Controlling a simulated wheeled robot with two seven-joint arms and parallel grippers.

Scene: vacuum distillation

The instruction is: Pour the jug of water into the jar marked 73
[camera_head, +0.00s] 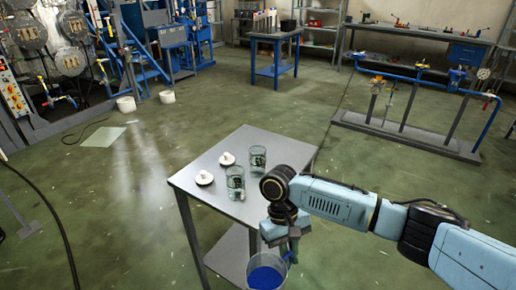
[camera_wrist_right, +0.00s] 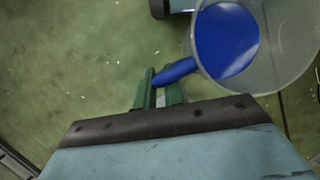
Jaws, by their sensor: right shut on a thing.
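The jug (camera_head: 266,279) is a clear vessel with blue inside and a blue handle. It hangs at the bottom of the head view, in front of the table's near right side. In the right wrist view the jug (camera_wrist_right: 285,50) is at the upper right. My right gripper (camera_head: 290,240) is shut on the jug's handle; its green fingers (camera_wrist_right: 160,88) pinch the handle's end. Two glass jars stand on the table, a nearer one (camera_head: 235,185) and a farther one (camera_head: 257,158). Their dark markings are too small to read. My left gripper is out of view.
The grey table (camera_head: 195,188) has a lower shelf and also carries two white lids, a nearer one (camera_head: 204,178) and a farther one (camera_head: 227,158), left of the jars. A pipe rig (camera_head: 405,135) stands at the right. Green floor lies open around the table.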

